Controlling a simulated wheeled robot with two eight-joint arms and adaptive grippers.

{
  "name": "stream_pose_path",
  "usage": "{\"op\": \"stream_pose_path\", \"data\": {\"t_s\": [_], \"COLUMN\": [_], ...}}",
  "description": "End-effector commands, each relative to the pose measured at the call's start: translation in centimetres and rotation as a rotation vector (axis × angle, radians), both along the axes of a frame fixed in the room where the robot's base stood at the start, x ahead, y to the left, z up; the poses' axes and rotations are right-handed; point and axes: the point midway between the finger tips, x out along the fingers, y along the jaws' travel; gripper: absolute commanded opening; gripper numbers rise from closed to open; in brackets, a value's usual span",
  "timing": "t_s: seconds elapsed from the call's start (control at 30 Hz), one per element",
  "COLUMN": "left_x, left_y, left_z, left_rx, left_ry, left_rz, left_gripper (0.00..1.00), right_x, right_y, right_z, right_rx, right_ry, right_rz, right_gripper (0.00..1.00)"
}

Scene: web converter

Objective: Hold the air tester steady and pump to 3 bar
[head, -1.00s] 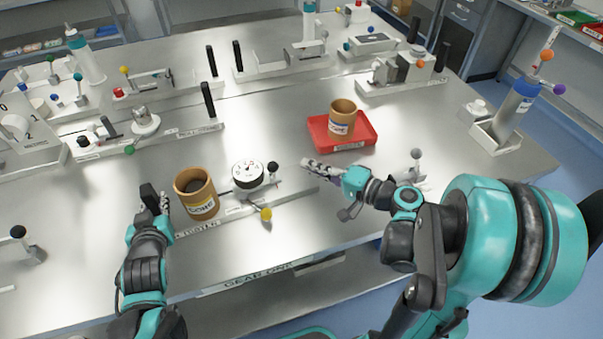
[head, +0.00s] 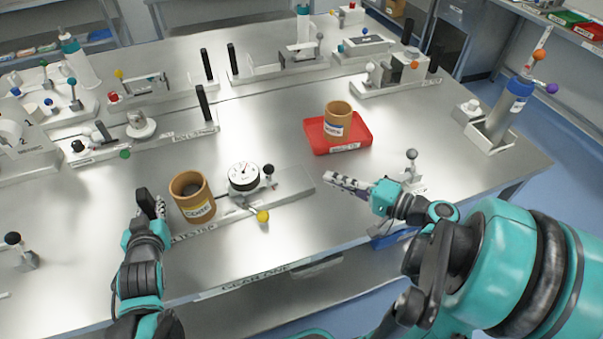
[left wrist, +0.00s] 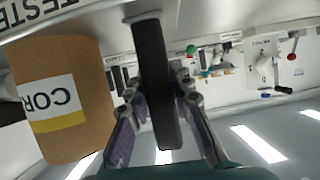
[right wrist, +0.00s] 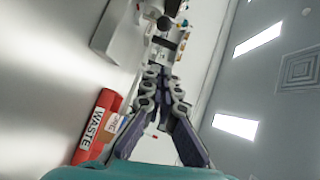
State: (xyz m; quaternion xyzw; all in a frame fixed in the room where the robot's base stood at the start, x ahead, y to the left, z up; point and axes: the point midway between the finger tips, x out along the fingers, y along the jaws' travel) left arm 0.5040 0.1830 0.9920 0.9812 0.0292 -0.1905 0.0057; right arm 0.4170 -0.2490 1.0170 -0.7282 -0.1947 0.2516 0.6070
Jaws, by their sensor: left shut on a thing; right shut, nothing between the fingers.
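The air tester (head: 290,190) is a flat metal plate at the table's front, with a white dial gauge (head: 244,176), a small black knob (head: 268,170) and a yellow knob (head: 263,216). The gauge reading is too small to tell. A brown core (head: 192,200) stands upright at the tester's left end and also shows in the left wrist view (left wrist: 85,110). My left gripper (head: 148,205) is shut on the upright black handle (left wrist: 155,75) left of the core. My right gripper (head: 334,179) is shut and empty, right of the tester and apart from it.
A red waste tray (head: 362,142) with another brown core (head: 337,120) stands behind my right gripper. A small stand with a grey knob (head: 411,155) is close to my right arm. Several fixtures line the back and left. The table is clear around the red tray.

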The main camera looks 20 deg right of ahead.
Motion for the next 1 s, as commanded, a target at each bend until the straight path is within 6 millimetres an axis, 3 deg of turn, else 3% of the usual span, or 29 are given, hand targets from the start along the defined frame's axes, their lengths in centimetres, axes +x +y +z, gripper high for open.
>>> {"op": "stream_pose_path", "data": {"t_s": [0.07,0.2,0.23,0.47,0.63,0.77,1.0], "left_x": [-0.3,-0.3,-0.3,-0.3,-0.3,-0.3,-0.2], "left_y": [0.0,0.0,0.0,0.0,0.0,0.0,0.0], "left_z": [-0.5,-0.5,-0.5,-0.5,-0.5,-0.5,-0.5], "left_rx": [-0.001,-0.001,-0.001,-0.001,-0.001,-0.001,-0.001], "left_ry": [0.013,0.013,0.013,0.013,0.013,0.013,0.013], "left_rz": [0.002,0.002,0.002,0.002,0.002,0.002,0.002], "left_gripper": [0.0,0.0,0.0,0.0,0.0,0.0,0.0], "right_x": [0.0,0.6,0.9,5.3,8.2,9.3,9.5], "right_y": [0.0,0.2,0.3,2.6,5.4,7.6,10.7], "right_z": [-0.1,-0.3,-0.5,-1.9,-1.3,0.7,6.4], "right_rx": [0.0,-0.002,-0.003,-0.056,-0.172,-0.294,-0.529], "right_ry": [0.0,0.032,0.052,0.37,0.655,0.832,1.018], "right_rz": [0.0,0.015,0.024,0.132,0.165,0.142,0.021], "right_gripper": [0.05,0.42,0.47,0.47,0.47,0.47,0.47]}}
